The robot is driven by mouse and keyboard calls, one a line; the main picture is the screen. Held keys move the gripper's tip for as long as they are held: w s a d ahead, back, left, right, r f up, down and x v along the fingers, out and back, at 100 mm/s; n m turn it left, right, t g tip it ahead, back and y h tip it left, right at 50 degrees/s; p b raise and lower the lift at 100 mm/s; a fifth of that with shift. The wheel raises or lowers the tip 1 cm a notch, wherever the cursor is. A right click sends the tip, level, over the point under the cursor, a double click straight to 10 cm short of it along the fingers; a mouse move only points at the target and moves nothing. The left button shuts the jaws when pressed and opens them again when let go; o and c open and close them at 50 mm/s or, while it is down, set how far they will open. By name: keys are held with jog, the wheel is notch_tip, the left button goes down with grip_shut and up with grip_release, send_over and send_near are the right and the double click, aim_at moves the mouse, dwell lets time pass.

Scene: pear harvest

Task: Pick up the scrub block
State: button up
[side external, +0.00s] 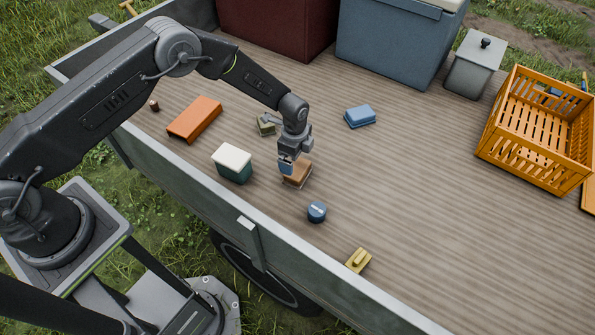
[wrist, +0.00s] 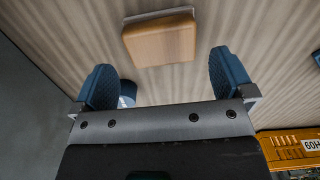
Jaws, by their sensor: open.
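A tan wood-coloured block with a pale layer along its lower edge, which looks like the scrub block (side external: 299,173), lies on the wagon's plank floor. In the wrist view the block (wrist: 160,40) is at the top centre, with its pale strip on the far edge. My gripper (side external: 288,164) is close above it and overlaps it in the side view. In the wrist view my gripper's (wrist: 164,78) two blue fingers are wide apart and empty, with the block beyond and between their tips. I cannot tell whether anything touches the block.
A blue round tin (side external: 316,212) and a white-lidded green box (side external: 232,162) stand close by. An olive item (side external: 266,125), a blue block (side external: 360,116), an orange box (side external: 195,119) and a yellow handled item (side external: 358,260) lie around. An orange crate (side external: 507,150) stands right. The right-centre floor is clear.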

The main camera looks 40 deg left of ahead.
aim_at(297, 167)
jog(key=shift+d+f, duration=0.2)
jog(key=shift+f, duration=1.3)
jog(key=shift+d+f, duration=0.2)
jog(key=shift+f, duration=1.3)
jog(key=shift+c, duration=0.2)
jog(key=c, duration=0.6)
